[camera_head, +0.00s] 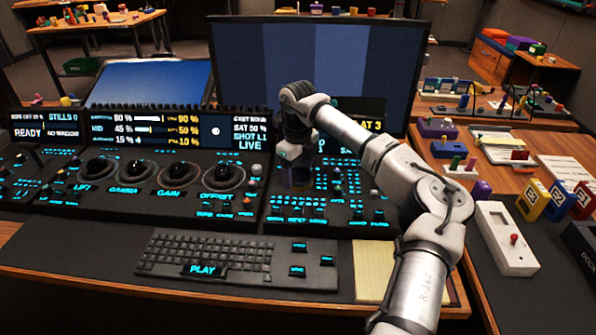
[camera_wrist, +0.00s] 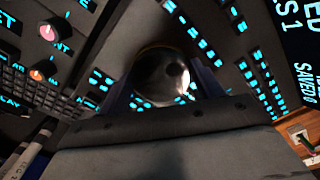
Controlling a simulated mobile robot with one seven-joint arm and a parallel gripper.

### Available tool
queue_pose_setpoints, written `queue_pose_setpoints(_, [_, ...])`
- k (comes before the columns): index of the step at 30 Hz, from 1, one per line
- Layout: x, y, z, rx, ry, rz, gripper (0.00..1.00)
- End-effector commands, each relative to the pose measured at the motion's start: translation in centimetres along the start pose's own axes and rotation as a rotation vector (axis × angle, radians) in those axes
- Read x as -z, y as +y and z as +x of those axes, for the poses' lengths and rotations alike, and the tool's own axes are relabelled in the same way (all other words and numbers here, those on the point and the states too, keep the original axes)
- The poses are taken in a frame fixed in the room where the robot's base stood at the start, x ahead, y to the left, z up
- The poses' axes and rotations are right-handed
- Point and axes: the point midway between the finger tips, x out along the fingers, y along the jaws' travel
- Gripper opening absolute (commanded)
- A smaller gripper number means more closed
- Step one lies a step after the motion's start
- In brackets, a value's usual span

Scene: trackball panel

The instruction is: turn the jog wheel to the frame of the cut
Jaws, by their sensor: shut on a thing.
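A round, glossy dark jog wheel (camera_wrist: 160,72) with a thin yellowish rim sits between my two fingers in the wrist view. My gripper (camera_head: 298,182) points down at the right-hand section of the black control panel in the head view. It is shut on the wheel, with one finger on each side. In the head view the wheel is largely hidden by my gripper, and any mark on it cannot be made out. The large monitor (camera_head: 240,70) behind shows plain blue vertical bands.
Glowing cyan buttons surround the wheel. Trackballs in rings (camera_head: 171,174) line the panel to the left, under a readout screen (camera_head: 176,130). Small knobs (camera_wrist: 46,32) stand near my gripper. A keyboard (camera_head: 208,258) and notepad (camera_head: 372,272) lie in front. A side table at right holds several small objects.

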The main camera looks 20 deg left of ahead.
Motion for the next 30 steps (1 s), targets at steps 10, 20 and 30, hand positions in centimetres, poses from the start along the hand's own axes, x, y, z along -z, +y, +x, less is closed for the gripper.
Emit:
queue_pose_setpoints(10, [-0.01, 0.01, -0.06, -0.002, 0.0, 0.072, 0.43])
queue_pose_setpoints(20, [0.02, -0.11, -0.06, 0.0, 0.001, 0.327, 0.43])
queue_pose_setpoints(30, [0.05, -0.21, -0.07, 0.0, 0.001, 0.647, 0.43])
